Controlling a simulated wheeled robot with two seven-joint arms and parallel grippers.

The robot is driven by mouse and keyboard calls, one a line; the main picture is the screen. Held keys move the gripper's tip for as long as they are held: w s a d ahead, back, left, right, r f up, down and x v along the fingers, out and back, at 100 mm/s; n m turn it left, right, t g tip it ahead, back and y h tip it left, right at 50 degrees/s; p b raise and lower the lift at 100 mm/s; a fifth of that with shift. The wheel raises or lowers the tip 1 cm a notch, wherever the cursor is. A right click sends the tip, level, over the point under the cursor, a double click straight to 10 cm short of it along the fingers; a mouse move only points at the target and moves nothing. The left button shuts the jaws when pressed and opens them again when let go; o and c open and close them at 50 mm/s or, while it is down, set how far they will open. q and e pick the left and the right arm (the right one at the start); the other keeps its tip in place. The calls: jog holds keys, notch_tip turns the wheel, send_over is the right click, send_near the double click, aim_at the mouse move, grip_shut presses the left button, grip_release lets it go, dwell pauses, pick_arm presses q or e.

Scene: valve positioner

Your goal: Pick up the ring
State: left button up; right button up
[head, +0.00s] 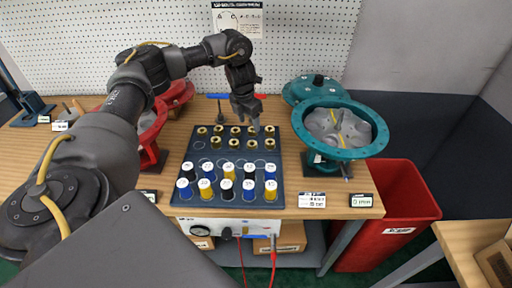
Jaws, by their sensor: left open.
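Several small brass-coloured rings (217,130) sit in the back rows of a dark blue tray (230,197) on the wooden bench. Which of them is the task's ring, I cannot tell. My left gripper (255,122) is open and points down over the right part of the back row. Its fingers partly cover the rings there, and I cannot tell whether they touch one. My right gripper is not in view.
Several blue, yellow and black cylinders with white numbered caps (229,169) stand in the tray's front rows. A teal valve housing (363,150) stands to the right, a red one (152,133) to the left. A red bin (400,205) is beside the bench (345,185).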

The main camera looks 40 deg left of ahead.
aim_at(251, 140)
pick_arm(q)
jog(key=f, duration=0.1)
jog(key=f+b, duration=0.1)
jog(key=f, duration=0.3)
jog(key=shift+w+a+f, duration=0.15)
jog(key=shift+a+f, duration=0.1)
jog(key=shift+a, duration=0.05)
jog(key=shift+d, duration=0.1)
jog(key=shift+w+f, duration=0.1)
jog(key=shift+f, duration=0.3)
jog(key=f, duration=0.2)
jog(key=w+f+p, duration=0.1)
jog(key=f, duration=0.1)
jog(key=shift+d+f, duration=0.1)
jog(key=shift+f, duration=0.05)
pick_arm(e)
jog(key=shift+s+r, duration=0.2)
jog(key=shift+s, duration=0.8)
pick_arm(q)
jog(key=shift+c, duration=0.2)
jog(key=c, duration=1)
jog(key=shift+c, duration=0.2)
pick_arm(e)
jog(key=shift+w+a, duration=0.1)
